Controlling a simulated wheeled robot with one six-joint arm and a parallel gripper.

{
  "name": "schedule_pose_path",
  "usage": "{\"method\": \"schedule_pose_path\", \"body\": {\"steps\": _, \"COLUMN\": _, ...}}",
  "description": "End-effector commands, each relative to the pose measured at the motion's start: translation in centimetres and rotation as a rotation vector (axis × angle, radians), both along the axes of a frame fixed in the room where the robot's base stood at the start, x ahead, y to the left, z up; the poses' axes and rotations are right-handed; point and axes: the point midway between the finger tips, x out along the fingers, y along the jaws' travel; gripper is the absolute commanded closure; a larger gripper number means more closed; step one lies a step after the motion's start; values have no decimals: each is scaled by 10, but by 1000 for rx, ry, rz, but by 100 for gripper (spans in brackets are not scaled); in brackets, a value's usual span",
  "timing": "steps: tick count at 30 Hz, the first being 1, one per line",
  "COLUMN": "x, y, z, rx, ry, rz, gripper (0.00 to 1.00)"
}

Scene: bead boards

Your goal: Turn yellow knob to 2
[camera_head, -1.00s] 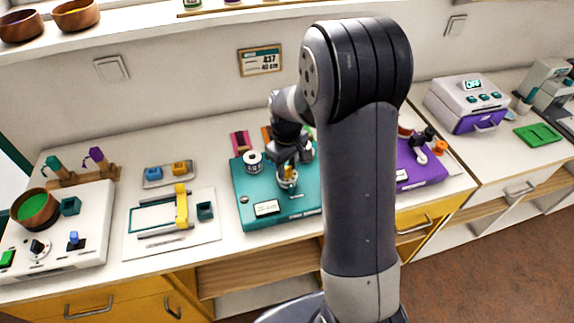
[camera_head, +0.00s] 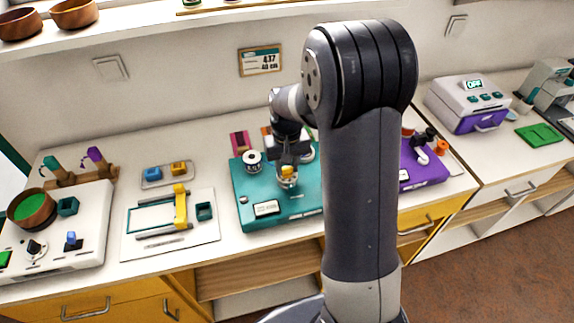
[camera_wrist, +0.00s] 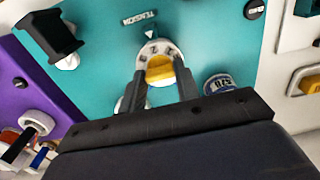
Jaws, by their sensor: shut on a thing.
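The yellow knob (camera_wrist: 160,68) sits in a pale round dial (camera_wrist: 150,50) on the teal board (camera_wrist: 205,30), by the word TENSION. A small white triangle (camera_wrist: 149,35) on the board points at the dial's rim. The rim marks are too small to read surely. My gripper (camera_wrist: 161,78) is shut on the knob, one finger on each side. In the head view my gripper (camera_head: 288,162) comes down from above. My arm hides the board's right part.
A blue-labelled spool (camera_wrist: 217,84) stands close to the right finger in the wrist view. A black block-shaped part (camera_wrist: 45,35) rises at the left. A white spool (camera_head: 252,161) stands on the board's left. The purple board (camera_head: 425,170) lies to the right.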

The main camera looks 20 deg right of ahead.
Motion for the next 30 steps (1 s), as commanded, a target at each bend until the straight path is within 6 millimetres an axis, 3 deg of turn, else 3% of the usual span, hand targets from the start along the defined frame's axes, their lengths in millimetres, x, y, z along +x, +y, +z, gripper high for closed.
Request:
{"method": "schedule_pose_path", "body": {"steps": 13, "x": 1, "y": 0, "z": 1, "rx": 0, "ry": -2, "rz": -10, "gripper": 92}}
{"method": "schedule_pose_path", "body": {"steps": 14, "x": 1, "y": 0, "z": 1, "rx": 0, "ry": -2, "rz": -10, "gripper": 67}}
{"method": "schedule_pose_path", "body": {"steps": 21, "x": 0, "y": 0, "z": 0, "rx": 0, "ry": -1, "rz": -9, "gripper": 47}}
{"method": "schedule_pose_path", "body": {"steps": 30, "x": 1, "y": 0, "z": 4, "rx": 0, "ry": -2, "rz": -9, "gripper": 47}}
